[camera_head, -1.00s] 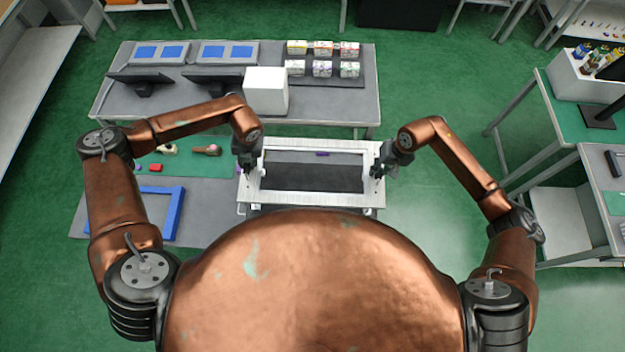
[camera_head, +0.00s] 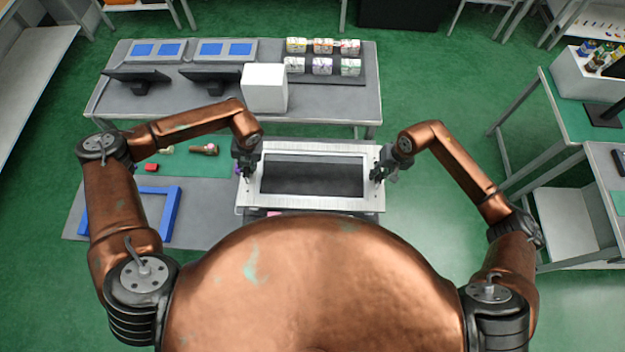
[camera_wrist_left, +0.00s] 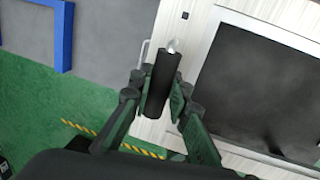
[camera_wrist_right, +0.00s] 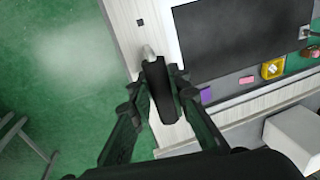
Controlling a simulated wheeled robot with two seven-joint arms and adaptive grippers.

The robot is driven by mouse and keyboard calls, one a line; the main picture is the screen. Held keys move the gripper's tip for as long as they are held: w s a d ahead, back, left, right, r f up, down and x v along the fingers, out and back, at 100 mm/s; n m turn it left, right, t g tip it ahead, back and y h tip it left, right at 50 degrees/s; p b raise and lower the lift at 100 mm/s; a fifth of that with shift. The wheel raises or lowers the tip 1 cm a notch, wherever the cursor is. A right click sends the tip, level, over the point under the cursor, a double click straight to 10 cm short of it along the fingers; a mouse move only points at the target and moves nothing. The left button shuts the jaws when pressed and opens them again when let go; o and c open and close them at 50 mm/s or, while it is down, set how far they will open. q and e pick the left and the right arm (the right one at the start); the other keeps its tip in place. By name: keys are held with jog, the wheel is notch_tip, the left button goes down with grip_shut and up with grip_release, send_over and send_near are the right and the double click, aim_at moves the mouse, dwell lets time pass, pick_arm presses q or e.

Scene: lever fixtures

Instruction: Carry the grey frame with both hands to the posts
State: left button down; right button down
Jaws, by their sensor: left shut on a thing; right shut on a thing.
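The grey frame (camera_head: 320,204), a pale rectangle with a large opening, is held level in front of my body. My left gripper (camera_head: 246,172) is shut on the black handle (camera_wrist_left: 162,80) at the frame's left side. My right gripper (camera_head: 379,172) is shut on the black handle (camera_wrist_right: 158,88) at its right side. A dark grey surface shows through the opening. I cannot make out the posts in any view; my rounded body and the frame hide part of the area below.
A blue frame (camera_head: 174,217) lies on the grey mat at left. A table behind holds a white box (camera_head: 265,88), dark stands and small cartons (camera_head: 322,66). A red block (camera_head: 151,167) lies left. Purple (camera_wrist_right: 207,95) and yellow (camera_wrist_right: 272,69) pieces show beyond the frame. Green floor is open at right.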

pick_arm(q)
jog(key=shift+f+b, duration=0.35)
jog(key=shift+f, duration=0.15)
pick_arm(e)
jog(key=shift+f, duration=0.5)
pick_arm(q)
jog(key=c, duration=1.8)
grip_release()
jog(key=shift+r, duration=0.1)
pick_arm(e)
jog(key=c, duration=1.8)
grip_release()
jog(key=shift+r, duration=0.2)
pick_arm(q)
jog(key=r, duration=0.4)
jog(key=d+r, duration=0.1)
jog(key=r, duration=0.2)
jog(key=d+r, duration=0.1)
jog(key=r, duration=0.3)
jog(key=shift+s+d+r, duration=0.15)
jog(key=shift+s+r, duration=0.1)
jog(key=shift+r, duration=0.1)
pick_arm(e)
jog(key=r, duration=0.3)
jog(key=d+r, duration=0.1)
jog(key=r, duration=0.3)
jog(key=d+r, duration=0.1)
jog(key=r, duration=0.3)
jog(key=shift+s+d+r, duration=0.2)
jog(key=shift+s+r, duration=0.05)
